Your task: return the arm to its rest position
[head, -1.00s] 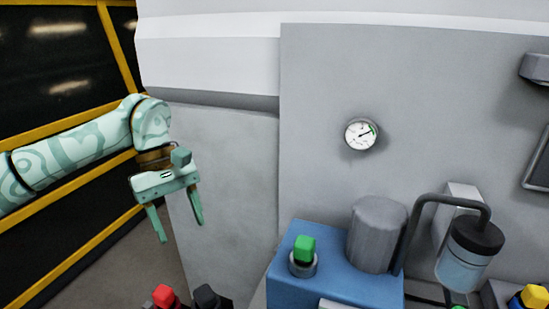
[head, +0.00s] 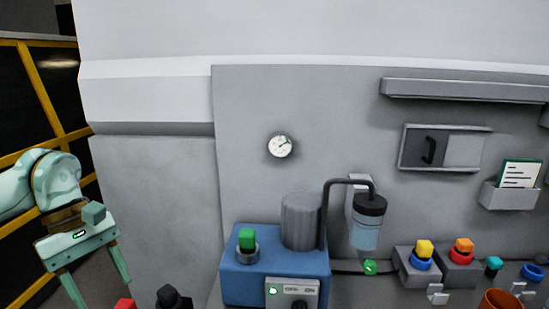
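My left gripper (head: 95,277) is at the lower left of the head view, on a pale green patterned arm. Its two fingers point down and stand apart, with nothing between them. My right arm and gripper are not in view.
A blue pump unit (head: 243,284) with a green knob (head: 247,238) and a grey cylinder (head: 301,222) stands at centre. A gauge (head: 281,145) is on the grey wall. Red (head: 125,304) and black (head: 174,298) knobs are near my gripper. Coloured buttons and an orange cup (head: 501,301) are at right.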

